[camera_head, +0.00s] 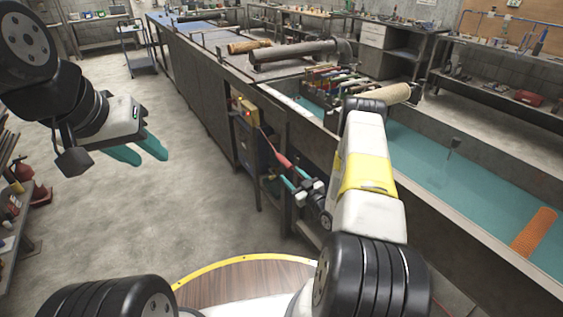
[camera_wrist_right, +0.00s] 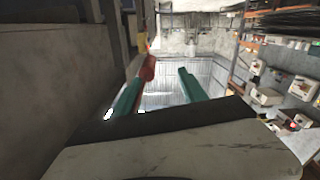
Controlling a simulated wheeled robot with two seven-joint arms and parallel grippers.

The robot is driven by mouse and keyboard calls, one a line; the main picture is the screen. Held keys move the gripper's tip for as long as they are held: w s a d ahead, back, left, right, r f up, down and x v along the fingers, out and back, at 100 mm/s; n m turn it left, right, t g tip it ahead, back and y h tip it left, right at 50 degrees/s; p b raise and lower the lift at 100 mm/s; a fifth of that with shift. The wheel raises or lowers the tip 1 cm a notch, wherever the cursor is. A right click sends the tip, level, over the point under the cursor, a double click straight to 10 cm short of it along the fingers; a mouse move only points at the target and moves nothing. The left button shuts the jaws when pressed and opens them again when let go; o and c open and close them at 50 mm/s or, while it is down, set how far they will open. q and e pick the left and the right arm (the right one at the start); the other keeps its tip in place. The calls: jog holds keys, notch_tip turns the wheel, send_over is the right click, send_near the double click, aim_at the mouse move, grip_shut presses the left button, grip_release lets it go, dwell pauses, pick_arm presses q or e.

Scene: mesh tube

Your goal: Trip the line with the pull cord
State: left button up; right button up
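The pull cord (camera_head: 265,133) runs from a yellow switch box (camera_head: 247,110) with a red light, on the side of the long tank bench. It slants down to a red handle (camera_head: 283,160). My right gripper (camera_head: 295,183) is at the handle's lower end, with its teal fingers apart. In the right wrist view, the red handle (camera_wrist_right: 148,68) shows close beside the tip of the left-hand finger; the gap between the fingers (camera_wrist_right: 166,80) looks open. I cannot tell whether handle and finger touch. My left gripper (camera_head: 138,152) is open and empty over the floor.
The tank (camera_head: 420,165) holds blue-green water and an orange mesh tube (camera_head: 534,231) at the right. The bench's side and legs stand close to my right arm. Concrete floor (camera_head: 190,190) is clear on the left. A small cart (camera_head: 139,50) stands further back.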

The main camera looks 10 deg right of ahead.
jog(key=v, duration=0.7)
jog(key=shift+s, duration=0.3)
jog(key=shift+r, duration=0.1)
dwell(0.6)
jog(key=w+d+r+g+h, duration=0.15)
jog(key=w+r, duration=0.25)
jog(key=r, duration=0.5)
jog(key=w+d+r+g+h, duration=0.1)
jog(key=w+r+g+h, duration=0.1)
jog(key=w+r, duration=0.5)
jog(key=s+a+r+m+g+h, duration=0.15)
jog(key=s+r, duration=0.45)
jog(key=r, duration=0.6)
jog(key=s+a+r+m+g, duration=0.1)
jog(key=s+a+r+g, duration=0.1)
jog(key=s, duration=0.8)
jog(key=s+a+r+m+g, duration=0.1)
jog(key=s+a+r, duration=0.3)
jog(key=s, duration=0.7)
jog(key=s+a+r+m+g+y, duration=0.1)
jog(key=s+a+r, duration=0.3)
jog(key=s, duration=0.6)
jog(key=shift+s+r+m+g, duration=0.35)
jog(key=shift+r+m+g, duration=0.25)
jog(key=shift+g, duration=0.3)
jog(key=shift+c, duration=0.5)
